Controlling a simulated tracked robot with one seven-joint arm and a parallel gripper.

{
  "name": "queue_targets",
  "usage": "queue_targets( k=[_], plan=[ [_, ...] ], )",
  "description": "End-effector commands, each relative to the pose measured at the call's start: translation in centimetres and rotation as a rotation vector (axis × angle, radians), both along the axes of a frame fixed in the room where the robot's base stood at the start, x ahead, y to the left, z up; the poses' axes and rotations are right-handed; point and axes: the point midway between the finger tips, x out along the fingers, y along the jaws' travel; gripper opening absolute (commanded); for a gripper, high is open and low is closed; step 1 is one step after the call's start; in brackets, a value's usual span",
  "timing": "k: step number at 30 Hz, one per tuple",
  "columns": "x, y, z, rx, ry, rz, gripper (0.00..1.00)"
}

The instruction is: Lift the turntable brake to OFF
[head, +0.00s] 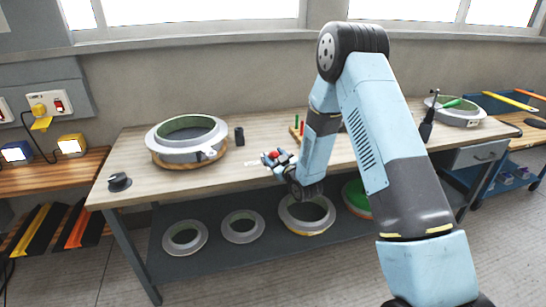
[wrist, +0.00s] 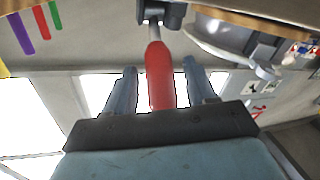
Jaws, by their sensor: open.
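The red brake handle (wrist: 160,75) shows in the wrist view on a short metal rod that runs into a dark bracket (wrist: 165,12). My gripper (wrist: 160,66) is open, with one finger on each side of the red handle. Gaps show between the handle and both fingers. In the head view my gripper (head: 276,157) is low over the front of the bench, right of the turntable (head: 190,159), and a bit of red shows at its fingers. The turntable carries a pale ring mould (head: 160,143) with a green inner face. I cannot read the brake's setting.
The wooden bench (head: 225,178) has a dark knob (head: 120,181) at its left front and a dark cylinder (head: 239,136) beside the mould. A rack with coloured tools (head: 298,128) stands behind my arm. Several ring moulds, including one (head: 242,227), lie on the lower shelf.

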Motion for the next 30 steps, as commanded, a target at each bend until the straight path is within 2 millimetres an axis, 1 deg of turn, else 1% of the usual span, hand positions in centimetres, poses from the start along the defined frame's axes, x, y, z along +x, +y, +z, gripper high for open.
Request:
queue_targets(
  k=[1,5,14,30],
  plan=[
    [0.38,0.24,-0.01,0.000,0.000,0.000,0.56],
    [0.89,0.54,-0.01,0.000,0.000,0.001,0.56],
    [0.99,0.66,-0.02,0.001,0.001,0.001,0.56],
    [0.95,0.72,-0.01,0.001,0.001,0.002,0.04]
  ],
)
